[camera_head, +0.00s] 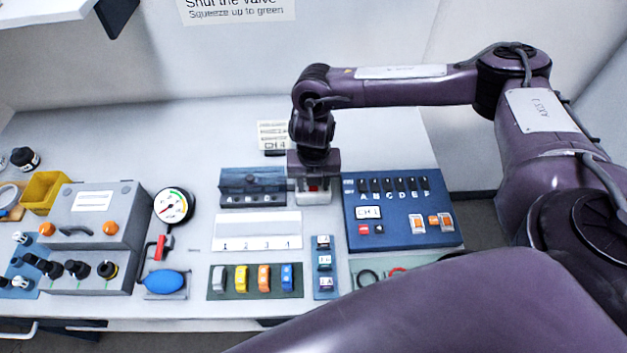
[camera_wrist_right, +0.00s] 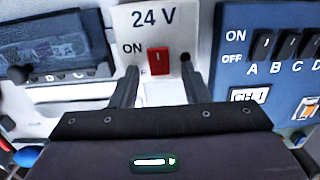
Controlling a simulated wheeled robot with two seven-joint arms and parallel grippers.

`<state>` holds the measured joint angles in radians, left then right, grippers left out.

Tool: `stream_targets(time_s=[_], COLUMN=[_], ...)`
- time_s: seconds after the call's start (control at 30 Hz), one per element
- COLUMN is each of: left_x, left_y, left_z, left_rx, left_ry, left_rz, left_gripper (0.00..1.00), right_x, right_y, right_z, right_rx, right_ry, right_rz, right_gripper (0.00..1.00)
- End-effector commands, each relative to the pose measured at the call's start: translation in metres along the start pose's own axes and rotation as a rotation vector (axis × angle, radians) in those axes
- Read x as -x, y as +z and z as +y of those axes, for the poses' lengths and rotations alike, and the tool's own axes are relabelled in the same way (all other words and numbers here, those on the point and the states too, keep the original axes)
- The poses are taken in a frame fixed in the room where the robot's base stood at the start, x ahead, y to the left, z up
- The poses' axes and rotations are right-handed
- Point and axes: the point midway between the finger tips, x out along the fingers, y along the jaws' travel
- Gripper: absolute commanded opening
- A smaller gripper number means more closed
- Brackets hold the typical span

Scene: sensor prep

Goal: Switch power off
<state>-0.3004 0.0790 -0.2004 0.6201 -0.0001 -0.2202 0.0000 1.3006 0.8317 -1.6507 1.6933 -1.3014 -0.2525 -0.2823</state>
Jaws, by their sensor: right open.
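The red power switch (camera_wrist_right: 158,63) sits on a white plate marked 24 V (camera_wrist_right: 152,18) in the right wrist view. ON is printed left of its upper part; the lettering lower down is mostly hidden. I cannot tell which way the rocker is tipped. My right gripper (camera_wrist_right: 159,78) is open and empty, with one finger on each side of the switch in the picture; contact is not clear. In the head view, my right gripper (camera_head: 313,182) points down over the small white switch box (camera_head: 314,199), covering most of it. My left gripper is not in view.
Right of the switch box is a blue panel (camera_head: 400,238) with several black toggles A to F (camera_head: 393,185). A dark lidded box (camera_head: 252,185) stands close on its left. Coloured blocks (camera_head: 264,277), a gauge (camera_head: 173,206) and a grey box (camera_head: 95,215) stand further left.

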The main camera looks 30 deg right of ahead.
Motion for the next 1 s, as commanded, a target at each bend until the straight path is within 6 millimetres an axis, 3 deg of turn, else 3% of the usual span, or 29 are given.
stream_targets(time_s=[0.17, 0.43, 0.57, 1.0], left_x=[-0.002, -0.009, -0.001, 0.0], left_y=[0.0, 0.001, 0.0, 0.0], left_z=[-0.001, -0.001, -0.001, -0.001], left_rx=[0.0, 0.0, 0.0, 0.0], left_ry=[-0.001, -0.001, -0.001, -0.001], left_rz=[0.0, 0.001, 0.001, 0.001], left_gripper=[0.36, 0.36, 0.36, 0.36], right_x=[0.008, 0.053, 0.072, 0.078], right_y=[0.001, 0.001, 0.001, 0.0], right_z=[0.001, 0.001, 0.0, 0.0], right_rx=[0.0, 0.001, 0.001, -0.001], right_ry=[0.002, 0.003, 0.001, 0.0], right_rz=[-0.001, -0.003, -0.004, 0.0], right_gripper=[0.42, 0.42, 0.42, 0.42])
